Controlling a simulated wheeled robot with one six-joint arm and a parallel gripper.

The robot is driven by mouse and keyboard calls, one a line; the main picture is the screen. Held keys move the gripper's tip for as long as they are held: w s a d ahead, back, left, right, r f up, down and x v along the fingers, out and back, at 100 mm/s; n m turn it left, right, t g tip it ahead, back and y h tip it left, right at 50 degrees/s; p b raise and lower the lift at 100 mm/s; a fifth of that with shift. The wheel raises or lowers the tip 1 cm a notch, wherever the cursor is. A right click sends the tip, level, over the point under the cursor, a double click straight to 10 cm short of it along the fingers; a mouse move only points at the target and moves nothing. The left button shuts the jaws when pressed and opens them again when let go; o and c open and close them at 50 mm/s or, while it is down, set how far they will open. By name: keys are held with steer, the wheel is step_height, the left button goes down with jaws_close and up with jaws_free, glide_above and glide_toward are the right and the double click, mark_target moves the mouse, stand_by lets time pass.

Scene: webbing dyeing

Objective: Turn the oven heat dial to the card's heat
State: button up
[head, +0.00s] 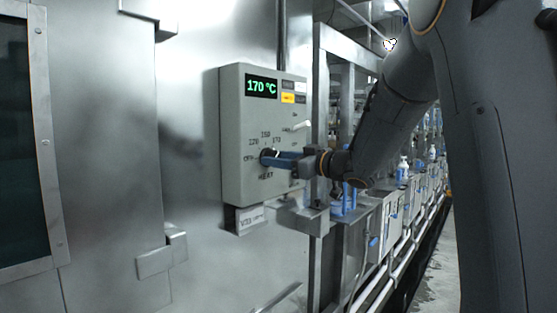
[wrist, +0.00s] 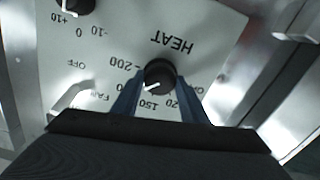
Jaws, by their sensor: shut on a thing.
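The oven's grey control box (head: 231,140) is on the steel wall, with a lit display (head: 261,86) reading 170 °C. The black heat dial (wrist: 160,73) is on its front, under my gripper in the head view. My gripper (wrist: 158,84) is shut on the dial, one blue finger on each side; it also shows in the head view (head: 273,159). The dial's white pointer points down-left in the wrist view, between the 150 mark and a mark partly hidden by a finger. A small card (head: 251,217) hangs under the box; its writing is too small to read fully.
A pale fan lever (wrist: 68,101) and a second black dial (wrist: 76,5) marked +10, 0, -10 are on the same panel. A metal frame and a line of machines stand to the right.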

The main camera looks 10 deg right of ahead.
steer(key=n+b, duration=0.6)
steer(key=n, duration=0.2)
steer(key=shift+n, duration=0.3)
steer(key=shift+b, duration=0.35)
stand_by(0.4)
steer(key=o, duration=1)
steer(key=shift+o, duration=0.2)
